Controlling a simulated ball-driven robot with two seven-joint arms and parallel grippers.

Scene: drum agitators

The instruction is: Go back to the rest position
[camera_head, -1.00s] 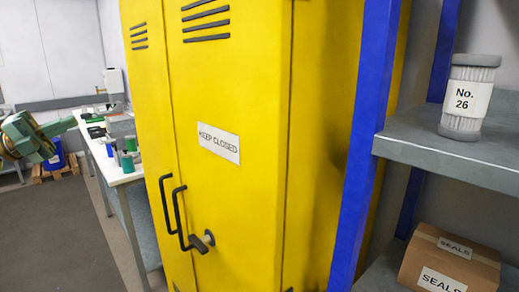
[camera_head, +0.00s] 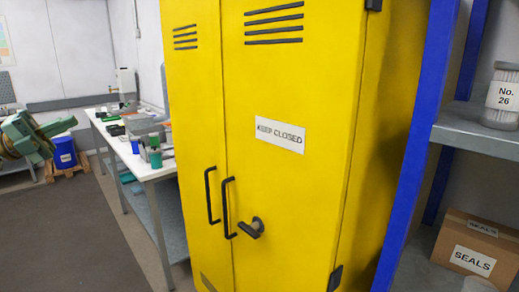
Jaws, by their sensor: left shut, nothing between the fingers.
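My left gripper (camera_head: 66,127) is green and shows at the left edge of the head view. Its fingers are shut and empty, and it points right toward the workbench, over open floor in the picture. It touches nothing that I can see. My right gripper is not in view. The yellow cabinet (camera_head: 290,190) stands in the middle with both doors closed. Its label (camera_head: 280,134) reads KEEP CLOSED.
A white workbench (camera_head: 151,172) with bottles and small items stands left of the cabinet. A blue bin (camera_head: 63,152) sits on a wooden pallet behind. Right, a blue-post shelf (camera_head: 470,135) holds a No. 26 cartridge (camera_head: 502,97) and a SEALS box (camera_head: 470,247). Grey floor (camera_head: 70,235) is clear.

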